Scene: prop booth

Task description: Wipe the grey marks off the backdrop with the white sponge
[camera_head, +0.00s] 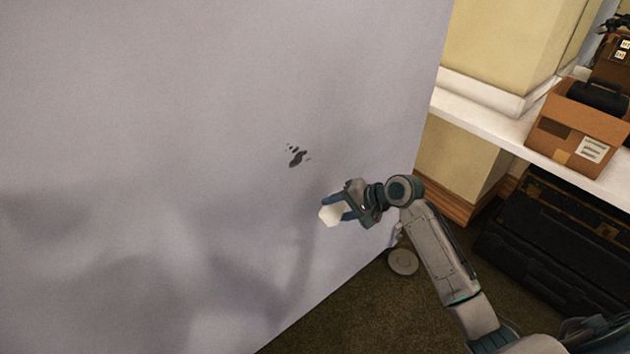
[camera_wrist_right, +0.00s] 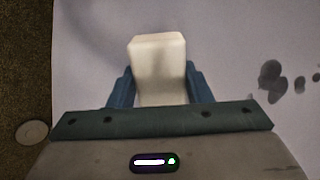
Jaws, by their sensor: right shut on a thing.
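The white sponge (camera_head: 331,215) is held between the fingers of my right gripper (camera_head: 338,207), which is shut on it. In the right wrist view the sponge (camera_wrist_right: 158,66) stands out between the two blue fingers of the gripper (camera_wrist_right: 160,88). The pale backdrop (camera_head: 180,120) fills the left and middle of the head view. Grey marks (camera_head: 297,157) are on it, above and left of the sponge. They show in the right wrist view (camera_wrist_right: 275,85) at the right side. I cannot tell whether the sponge touches the backdrop. My left gripper is not in view.
A white shelf (camera_head: 480,115) at the right carries a cardboard box (camera_head: 578,128) with a dark object in it. A black case (camera_head: 545,235) stands below the shelf. A round pale disc (camera_head: 403,262) lies by the backdrop's right edge on the brown carpet (camera_head: 345,318).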

